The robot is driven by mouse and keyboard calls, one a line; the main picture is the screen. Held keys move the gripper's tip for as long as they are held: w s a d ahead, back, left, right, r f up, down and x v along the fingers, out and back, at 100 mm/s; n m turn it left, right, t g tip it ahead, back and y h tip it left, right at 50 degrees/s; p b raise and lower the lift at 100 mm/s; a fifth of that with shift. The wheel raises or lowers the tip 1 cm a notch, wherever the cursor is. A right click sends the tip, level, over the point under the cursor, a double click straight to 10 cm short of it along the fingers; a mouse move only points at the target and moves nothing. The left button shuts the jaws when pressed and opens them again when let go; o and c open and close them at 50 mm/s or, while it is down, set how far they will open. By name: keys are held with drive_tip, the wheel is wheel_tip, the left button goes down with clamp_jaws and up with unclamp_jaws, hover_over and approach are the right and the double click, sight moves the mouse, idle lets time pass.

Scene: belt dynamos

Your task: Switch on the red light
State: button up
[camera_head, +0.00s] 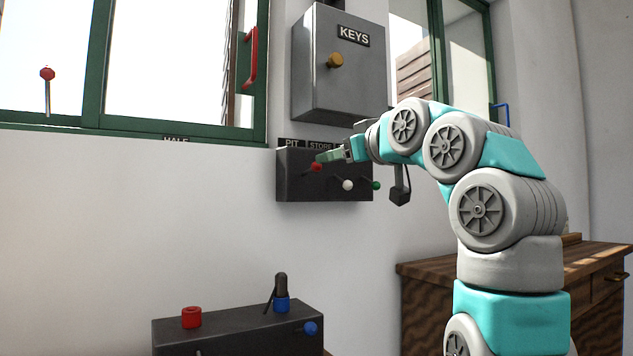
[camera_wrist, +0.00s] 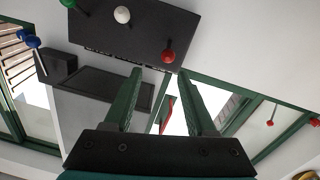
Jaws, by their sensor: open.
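A dark switch box (camera_head: 290,188) is fixed to the wall. It carries three levers with round knobs: a red knob (camera_head: 316,167), a white knob (camera_head: 348,185) and a green knob (camera_head: 376,185). My gripper (camera_head: 322,157) is at the red knob, its fingers pointing left in the head view. In the wrist view my gripper (camera_wrist: 160,72) is open, and the red knob (camera_wrist: 168,56) shows just past the fingertips, nearer the right finger. Nothing is held. I cannot tell whether a finger touches the knob. No lamp can be made out.
A grey KEYS cabinet (camera_head: 318,75) hangs right above the switch box. Labels reading PIT and STORE sit along the box's top. A lower black box (camera_head: 235,335) with red and blue knobs stands in front. A wooden desk (camera_head: 420,269) is at the right.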

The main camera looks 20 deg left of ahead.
sight(319, 166)
drive_tip(key=shift+n, duration=0.5)
drive_tip(key=shift+s+a+f+p+x, duration=0.1)
drive_tip(key=shift+f+p+x, duration=0.15)
drive_tip(key=shift+x, duration=0.95)
drive_tip(key=shift+s+a+f+p+x, duration=0.15)
drive_tip(key=shift+f+p+x, duration=0.05)
drive_tip(key=shift+x, duration=1)
drive_tip(key=shift+s+a+f+p+x, duration=0.1)
drive_tip(key=shift+f+p+x, duration=0.15)
drive_tip(key=shift+x, duration=1)
drive_tip(key=shift+c, duration=0.3)
clamp_jaws()
